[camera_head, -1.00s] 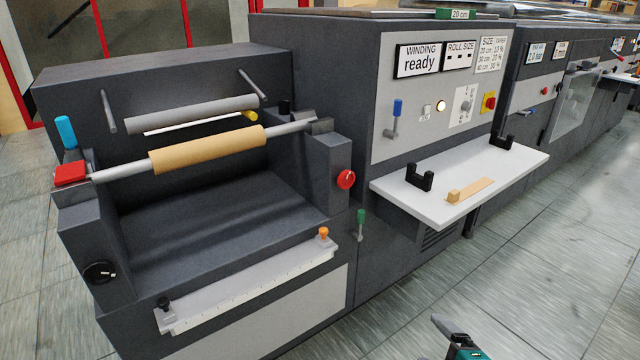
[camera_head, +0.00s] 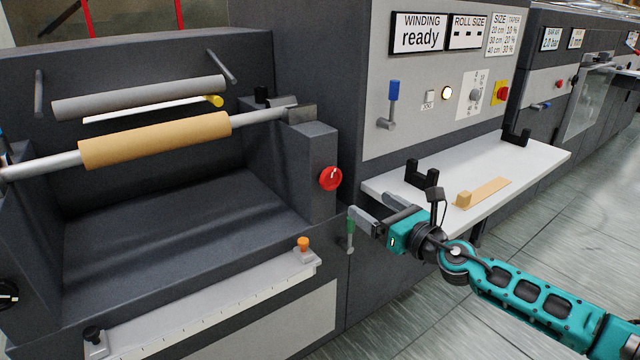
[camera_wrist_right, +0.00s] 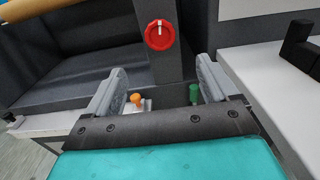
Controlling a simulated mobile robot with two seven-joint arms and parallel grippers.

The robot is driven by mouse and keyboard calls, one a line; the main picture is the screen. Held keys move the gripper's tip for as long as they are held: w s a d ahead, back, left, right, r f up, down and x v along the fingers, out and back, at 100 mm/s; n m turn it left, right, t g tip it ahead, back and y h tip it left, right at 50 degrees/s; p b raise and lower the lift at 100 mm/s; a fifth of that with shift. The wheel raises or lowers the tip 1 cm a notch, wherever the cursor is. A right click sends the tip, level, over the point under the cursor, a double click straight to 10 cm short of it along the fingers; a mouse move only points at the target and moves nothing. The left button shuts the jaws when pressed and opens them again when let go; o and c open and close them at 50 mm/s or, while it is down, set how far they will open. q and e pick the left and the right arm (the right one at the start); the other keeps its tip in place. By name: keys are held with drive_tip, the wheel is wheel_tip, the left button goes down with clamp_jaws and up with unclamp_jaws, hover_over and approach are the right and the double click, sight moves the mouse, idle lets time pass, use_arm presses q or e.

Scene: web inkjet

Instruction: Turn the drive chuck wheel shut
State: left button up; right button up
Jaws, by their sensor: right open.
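The red wheel (camera_head: 330,178) with a white pointer mark sits on the front of the dark pillar right of the roll. It also shows in the right wrist view (camera_wrist_right: 159,35), above and beyond the fingers, with its white mark near upright. A black knob (camera_head: 8,294) sits at the far left edge; which of the two is the drive chuck wheel is not labelled. My right gripper (camera_head: 368,213) is open and empty, to the lower right of the red wheel and apart from it. In the right wrist view its fingers (camera_wrist_right: 160,92) are spread wide. My left gripper is not in view.
A green-handled lever (camera_head: 350,235) stands close by my right fingers. A white shelf (camera_head: 540,160) with black brackets juts out at right. A ruler bar (camera_head: 215,305) with an orange knob (camera_head: 303,244) lies low in front. The tan roll (camera_head: 155,139) hangs on its shaft at left.

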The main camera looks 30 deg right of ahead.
sight(333, 179)
drive_tip(key=w, duration=0.8)
drive_tip(key=w+a, duration=0.1)
drive_tip(key=w, duration=0.4)
drive_tip(key=shift+r, duration=0.1)
drive_tip(key=c, duration=1.1)
